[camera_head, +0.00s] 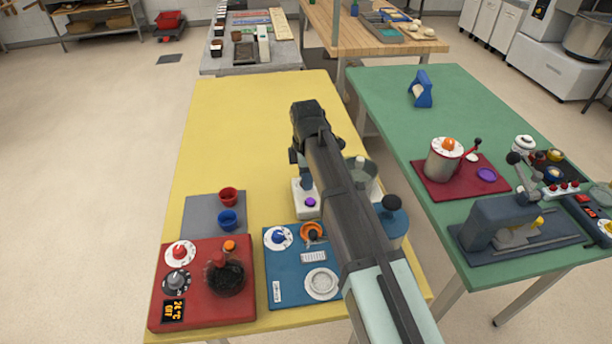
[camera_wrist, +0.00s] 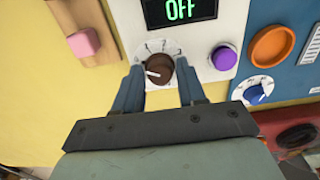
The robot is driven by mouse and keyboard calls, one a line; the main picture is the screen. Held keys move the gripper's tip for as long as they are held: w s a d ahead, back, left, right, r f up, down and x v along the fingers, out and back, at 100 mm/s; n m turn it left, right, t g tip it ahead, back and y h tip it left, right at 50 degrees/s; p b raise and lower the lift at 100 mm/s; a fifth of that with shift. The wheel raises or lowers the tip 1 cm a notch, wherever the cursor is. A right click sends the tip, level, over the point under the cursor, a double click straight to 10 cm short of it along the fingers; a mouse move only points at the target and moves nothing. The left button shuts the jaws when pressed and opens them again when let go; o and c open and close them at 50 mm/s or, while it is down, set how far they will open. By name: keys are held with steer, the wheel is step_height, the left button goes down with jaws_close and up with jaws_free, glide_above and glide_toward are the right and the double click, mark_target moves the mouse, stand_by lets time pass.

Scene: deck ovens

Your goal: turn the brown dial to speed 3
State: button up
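The brown dial (camera_wrist: 159,70) is on a white panel in the wrist view, with a white pointer line toward the left of the picture.
A purple knob (camera_wrist: 224,57) is just right of the right finger. A blue panel (camera_wrist: 300,80) with an orange ring (camera_wrist: 271,46) and a blue-centred dial (camera_wrist: 254,92) lies further right. A pink block (camera_wrist: 84,43) is at left.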

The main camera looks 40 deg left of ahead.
steer(key=c, duration=0.6)
steer(key=shift+m, duration=0.3)
steer(key=m, duration=1)
steer(key=shift+m, duration=0.4)
steer(key=m, duration=1.2)
steer(key=shift+m, duration=0.3)
